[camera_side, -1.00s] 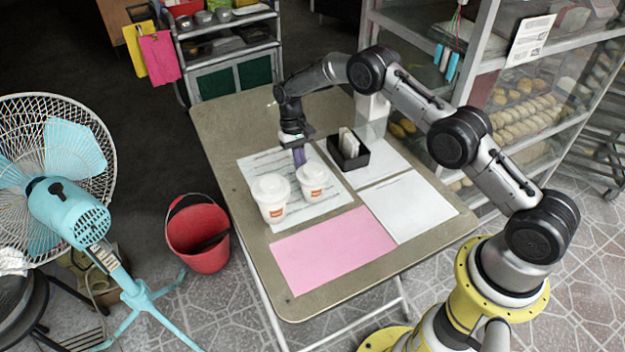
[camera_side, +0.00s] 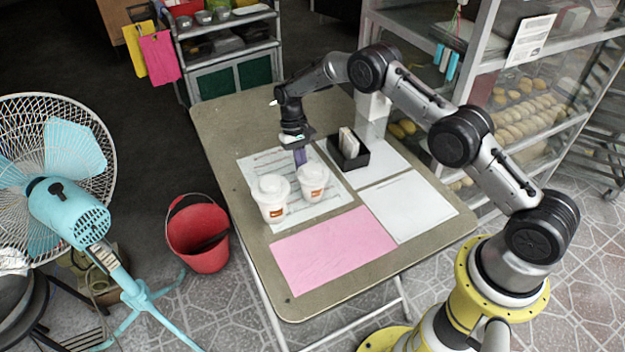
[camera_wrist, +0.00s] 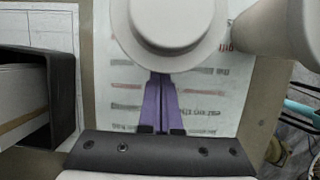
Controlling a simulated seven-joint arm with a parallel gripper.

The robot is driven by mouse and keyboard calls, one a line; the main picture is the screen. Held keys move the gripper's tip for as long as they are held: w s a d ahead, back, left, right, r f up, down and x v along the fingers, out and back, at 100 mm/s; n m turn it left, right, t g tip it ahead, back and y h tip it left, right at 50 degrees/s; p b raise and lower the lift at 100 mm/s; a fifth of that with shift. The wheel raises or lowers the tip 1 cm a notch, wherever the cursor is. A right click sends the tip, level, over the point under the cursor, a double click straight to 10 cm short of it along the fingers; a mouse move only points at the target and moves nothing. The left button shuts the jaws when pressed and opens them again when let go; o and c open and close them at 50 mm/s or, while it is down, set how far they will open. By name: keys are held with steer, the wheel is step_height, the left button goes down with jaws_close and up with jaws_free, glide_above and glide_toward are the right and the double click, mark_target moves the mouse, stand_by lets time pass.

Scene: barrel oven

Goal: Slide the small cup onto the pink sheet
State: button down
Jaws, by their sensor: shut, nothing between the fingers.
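The small cup (camera_side: 313,183), white with a lid and an orange label, stands upright on the printed white sheet (camera_side: 250,170). A larger white lidded cup (camera_side: 272,199) stands just to its left. The pink sheet (camera_side: 333,250) lies flat and bare at the table's near side, in front of both cups. My gripper (camera_side: 300,161), with purple fingers, is shut and empty, low behind the small cup. In the wrist view the shut fingertips (camera_wrist: 164,80) reach the small cup's edge (camera_wrist: 172,25); I cannot tell whether they touch it. The larger cup (camera_wrist: 278,30) is at upper right there.
A black holder (camera_side: 348,150) with packets stands behind and right of the small cup, close to my gripper; it also fills the wrist view's left side (camera_wrist: 62,95). Two blank white sheets (camera_side: 410,205) lie to the right. A red bucket (camera_side: 198,235) and a fan stand off the table.

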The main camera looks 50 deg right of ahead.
mark_target(317, 197)
steer(key=shift+s+a, duration=0.3)
steer(key=shift+s, duration=0.55)
steer(key=shift+s+a, duration=0.3)
steer(key=shift+s, duration=0.55)
steer(key=shift+s+a, duration=0.3)
steer(key=shift+s, duration=0.65)
steer(key=shift+s+a, duration=0.3)
steer(key=shift+s, duration=0.65)
steer(key=shift+s+a, duration=0.2)
steer(key=shift+s, duration=0.45)
steer(key=shift+s+a, duration=0.25)
steer(key=shift+s, duration=0.35)
steer(key=shift+s+a, duration=0.2)
steer(key=shift+s, duration=0.45)
steer(key=shift+s, duration=0.15)
steer(key=shift+s+a, duration=0.25)
steer(key=shift+s, duration=0.4)
steer(key=shift+s+a, duration=0.2)
steer(key=shift+s, duration=0.45)
steer(key=shift+w+d, duration=0.2)
steer(key=shift+w, duration=0.45)
